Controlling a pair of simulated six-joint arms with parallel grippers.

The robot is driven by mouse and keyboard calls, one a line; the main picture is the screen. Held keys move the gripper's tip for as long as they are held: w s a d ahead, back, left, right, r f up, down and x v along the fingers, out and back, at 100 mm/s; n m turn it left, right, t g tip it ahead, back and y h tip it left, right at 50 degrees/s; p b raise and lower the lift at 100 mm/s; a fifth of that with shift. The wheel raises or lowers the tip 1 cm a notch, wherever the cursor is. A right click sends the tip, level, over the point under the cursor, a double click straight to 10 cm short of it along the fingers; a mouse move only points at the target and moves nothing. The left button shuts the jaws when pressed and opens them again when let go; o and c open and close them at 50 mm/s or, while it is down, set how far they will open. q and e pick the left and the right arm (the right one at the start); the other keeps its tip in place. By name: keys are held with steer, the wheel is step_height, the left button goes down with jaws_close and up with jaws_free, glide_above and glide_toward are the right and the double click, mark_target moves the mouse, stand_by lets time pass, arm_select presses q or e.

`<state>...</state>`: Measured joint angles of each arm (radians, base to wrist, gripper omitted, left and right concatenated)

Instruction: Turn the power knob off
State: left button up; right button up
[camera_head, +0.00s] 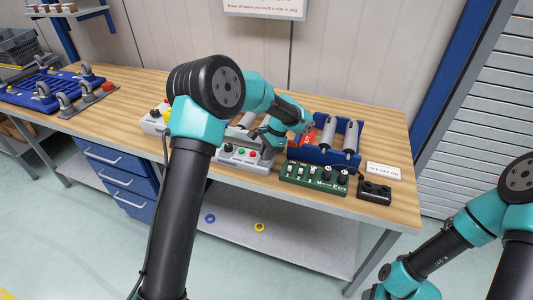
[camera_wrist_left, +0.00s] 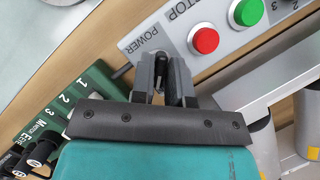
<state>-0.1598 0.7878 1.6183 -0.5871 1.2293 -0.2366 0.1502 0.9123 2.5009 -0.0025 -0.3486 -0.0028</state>
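The grey control panel (camera_head: 243,163) stands at the front of the bench. In the left wrist view the panel (camera_wrist_left: 222,62) carries a red button (camera_wrist_left: 205,41) and a green button (camera_wrist_left: 249,12), with the word POWER by its near end. The black power knob (camera_wrist_left: 159,70) is there, mostly hidden between the fingers. My left gripper (camera_head: 266,144) reaches down to the panel. In the left wrist view its fingers (camera_wrist_left: 162,78) are close together on both sides of the knob. My right arm is at the lower right, with its gripper not visible.
A green switch panel (camera_head: 313,180) with several switches and knobs stands right of the grey panel. Behind it is a blue roller unit (camera_head: 350,155). A black box (camera_head: 374,192) and a white sign (camera_head: 383,171) are farther right.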

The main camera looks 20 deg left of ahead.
arm_select(q)
jaws_close()
steer(key=shift+n, duration=0.3)
steer(key=n+h, duration=0.1)
steer(key=n, duration=0.2)
steer(key=shift+w+n+g, duration=0.1)
steer(key=shift+n+g, duration=0.3)
steer(key=n+h, duration=0.2)
steer(key=n, duration=0.2)
steer(key=shift+a+n, duration=0.15)
steer(key=shift+n, duration=0.15)
steer(key=n+h, duration=0.2)
steer(key=n, duration=0.2)
steer(key=shift+n, duration=0.3)
steer(key=shift+a+n+t+h, duration=0.1)
steer(key=shift+n+t+h, duration=0.45)
steer(key=shift+n, duration=1.65)
